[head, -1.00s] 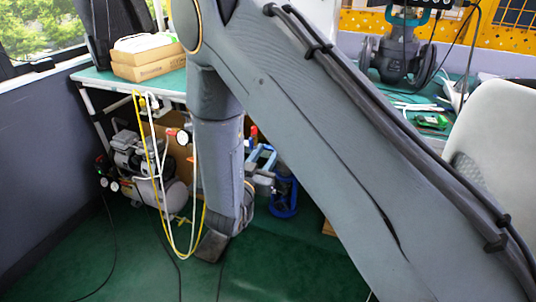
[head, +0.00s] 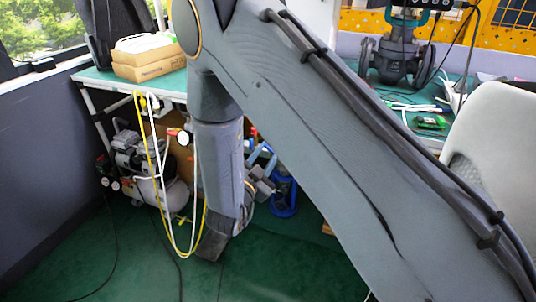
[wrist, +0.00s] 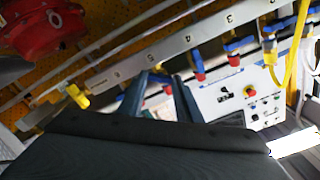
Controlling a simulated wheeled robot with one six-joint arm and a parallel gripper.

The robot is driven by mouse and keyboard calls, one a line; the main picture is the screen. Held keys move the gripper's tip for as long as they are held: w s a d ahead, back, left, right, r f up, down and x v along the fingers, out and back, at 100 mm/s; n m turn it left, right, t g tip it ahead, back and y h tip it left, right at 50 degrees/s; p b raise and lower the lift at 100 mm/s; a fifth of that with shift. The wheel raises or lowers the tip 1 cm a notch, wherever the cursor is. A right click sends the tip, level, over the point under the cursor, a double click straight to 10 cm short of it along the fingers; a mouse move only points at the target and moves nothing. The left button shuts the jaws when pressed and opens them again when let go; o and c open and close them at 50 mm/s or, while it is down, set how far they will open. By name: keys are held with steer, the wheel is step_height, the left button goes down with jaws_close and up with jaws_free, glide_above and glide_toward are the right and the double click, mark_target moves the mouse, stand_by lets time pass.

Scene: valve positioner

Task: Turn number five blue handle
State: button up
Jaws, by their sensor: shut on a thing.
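In the wrist view, a grey metal rail (wrist: 176,48) carries printed numbers and a row of blue handles with red parts below them. The number 5 label (wrist: 150,57) is just above my gripper (wrist: 160,77). My gripper's two fingers stand on either side of the number five blue handle (wrist: 159,78) and are shut on it. Its red part shows between the fingers; the lower portion is hidden by my wrist. Neighbouring blue handles (wrist: 196,54) sit to the right under 4 and 3. In the head view, my arm hides the handle and the fingertips.
A yellow hose (wrist: 291,62) hangs at far right. A red valve body (wrist: 42,28) is at upper left. In the head view, a compressor (head: 145,160) stands under the green-topped bench (head: 110,80).

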steer(key=m, duration=0.5)
steer(key=shift+d+f+m, duration=0.1)
steer(key=shift+m, duration=0.2)
steer(key=m+b, duration=0.1)
steer(key=m, duration=0.4)
steer(key=shift+s+m, duration=0.1)
steer(key=shift+m, duration=0.2)
steer(key=o, duration=0.8)
steer(key=shift+c, duration=0.2)
